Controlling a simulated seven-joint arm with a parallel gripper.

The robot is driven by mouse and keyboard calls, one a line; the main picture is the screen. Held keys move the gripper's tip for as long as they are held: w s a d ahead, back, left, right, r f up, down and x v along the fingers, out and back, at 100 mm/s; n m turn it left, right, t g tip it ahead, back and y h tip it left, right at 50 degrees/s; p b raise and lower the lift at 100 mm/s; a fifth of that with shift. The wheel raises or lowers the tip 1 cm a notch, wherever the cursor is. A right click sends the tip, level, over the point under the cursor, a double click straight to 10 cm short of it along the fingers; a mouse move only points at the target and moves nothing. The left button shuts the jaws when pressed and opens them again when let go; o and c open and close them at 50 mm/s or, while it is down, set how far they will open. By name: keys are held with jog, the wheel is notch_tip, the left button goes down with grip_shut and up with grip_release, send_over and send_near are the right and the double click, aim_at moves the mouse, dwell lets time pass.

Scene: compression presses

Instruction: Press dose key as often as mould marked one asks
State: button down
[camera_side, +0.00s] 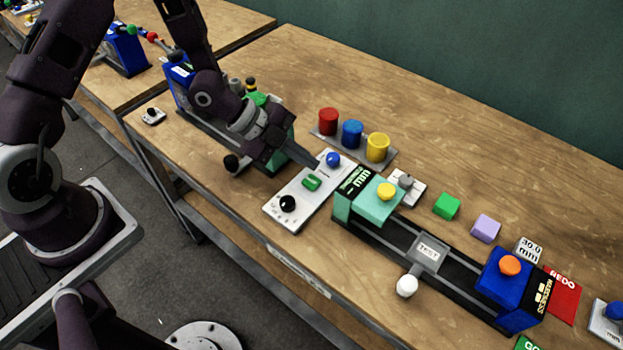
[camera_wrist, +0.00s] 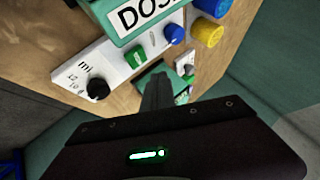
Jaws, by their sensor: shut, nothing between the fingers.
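My gripper (camera_side: 316,163) is shut and empty. Its tip is over the white panel (camera_side: 275,209), close to the green key (camera_side: 312,183) and the blue knob (camera_side: 333,159); I cannot tell whether it touches either. The panel also has a black dial (camera_side: 288,203). In the wrist view the green key (camera_wrist: 136,57), blue knob (camera_wrist: 174,31) and black dial (camera_wrist: 97,88) with "ml" beside it show beyond the shut fingers (camera_wrist: 157,82). A green housing (camera_wrist: 118,18) with a sign reading "DOS", cut off, hangs at the top. No mould marked one is readable.
Red (camera_side: 328,121), blue (camera_side: 352,133) and yellow (camera_side: 378,147) cylinders stand behind the panel. A teal block (camera_side: 375,208) and a blue block (camera_side: 500,283) sit on a rail with a white-knobbed slider (camera_side: 407,286). Green (camera_side: 446,206) and lilac (camera_side: 486,228) blocks lie behind.

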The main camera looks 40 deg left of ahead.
jog(key=shift+r, duration=1.25)
jog(key=s+a+r+n+t+y, duration=0.1)
jog(key=s+a+r+n+y, duration=0.1)
jog(key=a+r+n+y, duration=0.85)
jog(key=s+d+r+n+h, duration=0.1)
jog(key=s+r+n, duration=0.3)
jog(key=s+r, duration=0.3)
jog(key=s+d+r+n+h, duration=0.1)
jog(key=s+r+n, duration=0.4)
jog(key=s, duration=1)
notch_tip(320, 180, up, 2)
jog(key=shift+s+r+g+h, duration=0.1)
jog(key=shift+s+g+h, duration=0.05)
jog(key=shift+g+h, duration=0.35)
